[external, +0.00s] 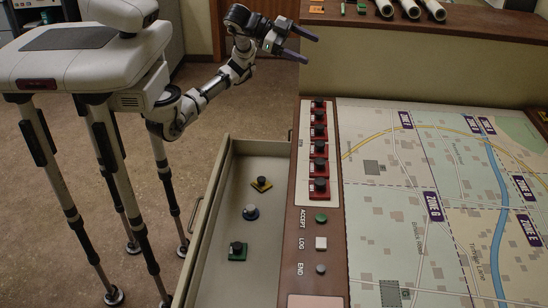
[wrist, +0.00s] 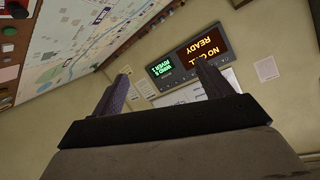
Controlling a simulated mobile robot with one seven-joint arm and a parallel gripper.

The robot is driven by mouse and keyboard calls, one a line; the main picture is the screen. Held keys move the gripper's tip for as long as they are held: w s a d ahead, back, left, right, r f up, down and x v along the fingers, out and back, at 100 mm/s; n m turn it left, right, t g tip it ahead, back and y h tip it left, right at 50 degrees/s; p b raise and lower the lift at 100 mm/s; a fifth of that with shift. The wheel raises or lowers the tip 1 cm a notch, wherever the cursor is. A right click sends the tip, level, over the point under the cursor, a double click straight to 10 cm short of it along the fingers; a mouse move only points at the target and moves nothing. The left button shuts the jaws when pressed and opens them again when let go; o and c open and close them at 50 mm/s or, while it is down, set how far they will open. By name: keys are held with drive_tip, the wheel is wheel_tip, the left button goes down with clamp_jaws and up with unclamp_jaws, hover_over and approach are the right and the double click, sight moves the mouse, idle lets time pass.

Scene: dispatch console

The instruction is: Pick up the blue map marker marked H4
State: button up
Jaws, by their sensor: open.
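A blue map marker (external: 250,213) with a black knob lies in the open drawer (external: 213,236), between a yellow marker (external: 262,184) and a green marker (external: 237,252). Its H4 mark is too small to read. My gripper (external: 308,49) is open and empty. It is raised above the back of the console, well above and beyond the drawer. Both fingers also show in the wrist view (wrist: 165,77), with nothing between them. The blue marker is not seen in the wrist view.
The map (external: 440,200) fills the right. A wooden ledge (external: 430,22) is behind. The wrist view shows a lit wall display (wrist: 203,50).

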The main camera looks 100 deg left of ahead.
drive_tip(key=s+d+f+m+g+p, duration=0.2)
drive_tip(key=s+d+f+g+p, duration=0.1)
drive_tip(key=d+g+p, duration=0.5)
drive_tip(key=m+g+y+p, duration=0.2)
drive_tip(key=g+y+p, duration=0.2)
drive_tip(key=g+p, duration=0.35)
hover_over(251, 207)
drive_tip(key=d, duration=0.1)
drive_tip(key=shift+t, duration=0.25)
wheel_tip(251, 207, down, 46)
drive_tip(key=shift+d+f, duration=0.15)
drive_tip(key=shift+f, duration=0.05)
drive_tip(key=shift+a+f+p, duration=0.2)
drive_tip(key=shift+f+p, duration=0.05)
drive_tip(key=shift+f, duration=0.7)
drive_tip(key=shift+a+f+p, duration=0.15)
drive_tip(key=shift+f+p, duration=0.1)
drive_tip(key=shift+f, duration=0.65)
drive_tip(key=shift+a+f+p, duration=0.2)
drive_tip(key=shift+f+p, duration=0.05)
drive_tip(key=shift+f, duration=0.7)
drive_tip(key=c, duration=1.1)
drive_tip(key=shift+r, duration=0.1)
